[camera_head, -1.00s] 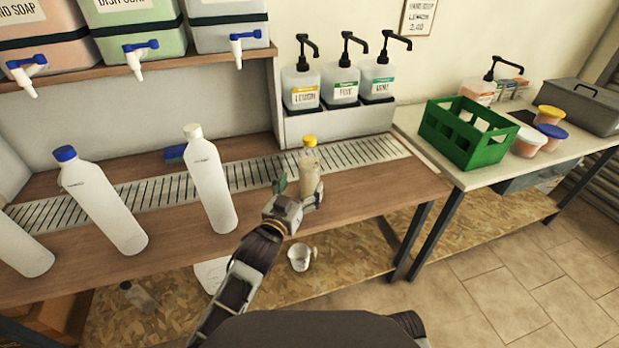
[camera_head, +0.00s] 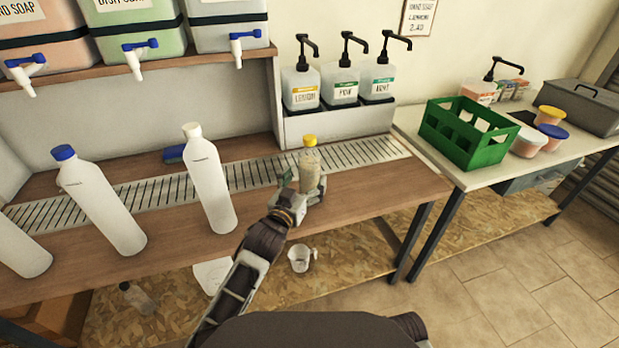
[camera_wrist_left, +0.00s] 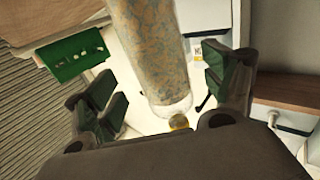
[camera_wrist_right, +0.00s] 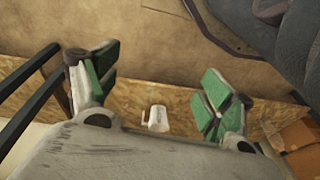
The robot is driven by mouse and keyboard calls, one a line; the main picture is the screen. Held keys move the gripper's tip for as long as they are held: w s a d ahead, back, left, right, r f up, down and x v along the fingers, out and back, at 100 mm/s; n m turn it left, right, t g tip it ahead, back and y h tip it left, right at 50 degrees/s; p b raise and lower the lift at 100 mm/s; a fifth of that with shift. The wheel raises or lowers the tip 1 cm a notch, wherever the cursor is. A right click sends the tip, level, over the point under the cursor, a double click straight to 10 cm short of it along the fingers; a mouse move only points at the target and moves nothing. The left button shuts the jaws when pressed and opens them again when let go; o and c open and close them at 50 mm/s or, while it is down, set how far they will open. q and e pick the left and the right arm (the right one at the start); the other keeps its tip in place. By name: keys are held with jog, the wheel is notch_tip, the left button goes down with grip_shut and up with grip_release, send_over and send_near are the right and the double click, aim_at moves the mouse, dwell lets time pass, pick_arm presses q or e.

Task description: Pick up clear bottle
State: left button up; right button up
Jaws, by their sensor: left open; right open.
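A clear bottle (camera_head: 310,168) with a yellow cap stands upright on the wooden counter, at the slotted metal strip. My left gripper (camera_head: 303,190) is open at the bottle's lower part, with its fingers at either side. In the left wrist view, the bottle (camera_wrist_left: 152,45) lies between the open green-padded fingers of the left gripper (camera_wrist_left: 160,90), with a visible gap to each finger. My right gripper (camera_wrist_right: 160,90) is open and empty in the right wrist view, above the lower shelf and floor; it is not clearly seen in the head view.
White bottles (camera_head: 208,180) stand left on the counter (camera_head: 370,195). Pump dispensers (camera_head: 342,85) stand behind the clear bottle. A green crate (camera_head: 466,135) and tubs (camera_head: 551,138) sit on the right table. A white measuring cup (camera_head: 299,258) is on the lower shelf.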

aim_at(305, 180)
pick_arm(q)
jog(key=shift+b+x, duration=0.3)
jog(key=shift+x, duration=0.75)
jog(key=shift+w+d+f, duration=0.15)
jog(key=shift+w, duration=0.4)
jog(key=shift+w+d, duration=0.15)
jog(key=shift+w, duration=0.25)
pick_arm(e)
jog(key=shift+w+a+r, duration=0.1)
jog(key=shift+w+r, duration=0.05)
jog(key=shift+r, duration=0.4)
jog(key=shift+w+a+r, duration=0.1)
jog(key=shift+r, duration=0.45)
jog(key=shift+f, duration=0.1)
pick_arm(q)
jog(key=c, duration=1.5)
